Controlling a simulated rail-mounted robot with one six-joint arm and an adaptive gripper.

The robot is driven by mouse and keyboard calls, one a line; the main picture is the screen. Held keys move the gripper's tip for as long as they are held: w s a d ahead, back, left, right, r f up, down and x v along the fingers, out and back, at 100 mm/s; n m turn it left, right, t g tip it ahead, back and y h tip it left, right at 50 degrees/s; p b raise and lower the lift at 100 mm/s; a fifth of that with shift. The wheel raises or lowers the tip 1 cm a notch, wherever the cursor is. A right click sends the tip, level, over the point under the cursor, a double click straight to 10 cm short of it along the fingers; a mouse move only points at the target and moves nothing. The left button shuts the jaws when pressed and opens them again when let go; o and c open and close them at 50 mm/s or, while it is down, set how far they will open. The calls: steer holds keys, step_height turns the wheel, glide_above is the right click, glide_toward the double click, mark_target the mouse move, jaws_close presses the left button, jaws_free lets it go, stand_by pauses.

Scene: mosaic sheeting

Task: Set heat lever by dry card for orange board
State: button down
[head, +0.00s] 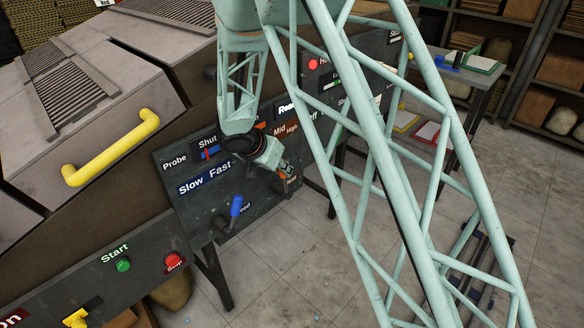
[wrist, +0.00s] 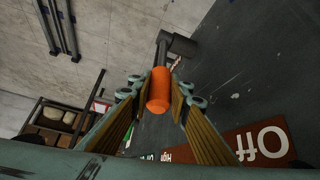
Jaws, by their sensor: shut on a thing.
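The heat lever has an orange handle (wrist: 159,95) on a dark shaft, which runs to a grey mount on the panel. My gripper (wrist: 158,88) is shut on this handle, with one finger on each side of it. In the head view my gripper (head: 287,170) is low at the dark control panel (head: 265,205), just above a partly covered "Heat" label. A red plate reading "Off" (wrist: 258,143) shows in the wrist view, with "High" farther along the scale. "Mid" and "High" show in the head view. I cannot make out the dry card or the orange board.
A blue lever (head: 236,206) stands left of my gripper on the same panel. Green (head: 123,264) and red (head: 173,261) buttons and a yellow handle (head: 110,148) are farther left. Yellow and red trays (head: 434,133) lie behind my arm. Floor in front is mostly clear.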

steer(key=shift+s+a, duration=0.2)
stand_by(0.6)
steer(key=c, duration=2.4)
jaws_free()
steer(key=shift+s+r, duration=0.1)
steer(key=shift+v, duration=5.8)
steer(key=shift+s+a, duration=0.1)
